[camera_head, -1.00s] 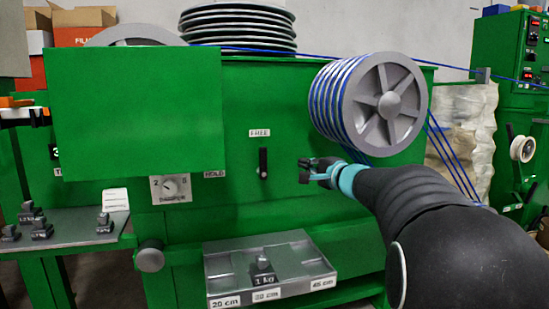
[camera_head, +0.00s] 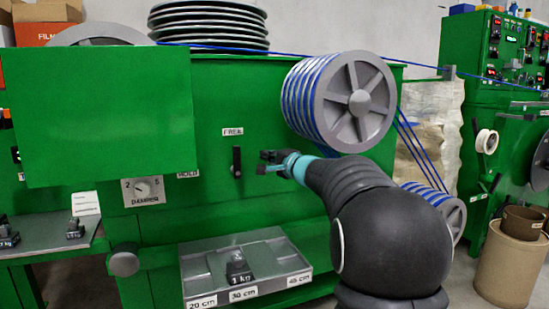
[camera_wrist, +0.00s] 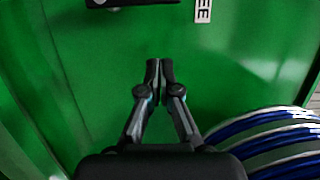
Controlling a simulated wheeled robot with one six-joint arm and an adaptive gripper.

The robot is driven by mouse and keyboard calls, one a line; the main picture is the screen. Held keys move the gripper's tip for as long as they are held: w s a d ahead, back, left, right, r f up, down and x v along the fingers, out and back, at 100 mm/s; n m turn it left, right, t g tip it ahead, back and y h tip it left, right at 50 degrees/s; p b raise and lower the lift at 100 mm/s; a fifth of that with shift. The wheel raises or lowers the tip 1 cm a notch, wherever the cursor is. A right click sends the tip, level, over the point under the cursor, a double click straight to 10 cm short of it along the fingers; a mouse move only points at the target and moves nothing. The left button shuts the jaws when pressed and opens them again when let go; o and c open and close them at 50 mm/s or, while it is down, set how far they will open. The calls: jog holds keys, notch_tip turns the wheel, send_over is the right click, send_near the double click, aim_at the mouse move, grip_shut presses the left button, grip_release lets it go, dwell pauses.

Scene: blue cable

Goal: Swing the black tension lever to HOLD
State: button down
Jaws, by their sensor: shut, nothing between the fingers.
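The black tension lever (camera_head: 237,161) stands upright on the green machine front, just under the FREE label (camera_head: 233,131). The HOLD label (camera_head: 188,174) is to its lower left, partly covered by the edge of a green panel. My gripper (camera_head: 263,163) is just right of the lever in the head view, and the picture shows a small gap between them. In the wrist view my gripper (camera_wrist: 159,70) has its fingertips together with nothing between them. The lever (camera_wrist: 130,3) shows there as a dark bar cut off by the top edge, apart from the fingertips.
A grey spool wound with blue cable (camera_head: 358,103) is above and right of my gripper. A green panel (camera_head: 95,115) juts out at the left. A damper dial (camera_head: 143,190) and a tray (camera_head: 292,258) with a 1 kg weight (camera_head: 239,268) are lower down.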

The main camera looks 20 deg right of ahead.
aim_at(236, 161)
jog(key=w+a, duration=0.1)
jog(key=a, duration=0.1)
jog(key=w+a, duration=0.2)
jog(key=shift+w+a, duration=0.15)
jog(key=shift+a, duration=0.25)
jog(key=shift+a, duration=0.2)
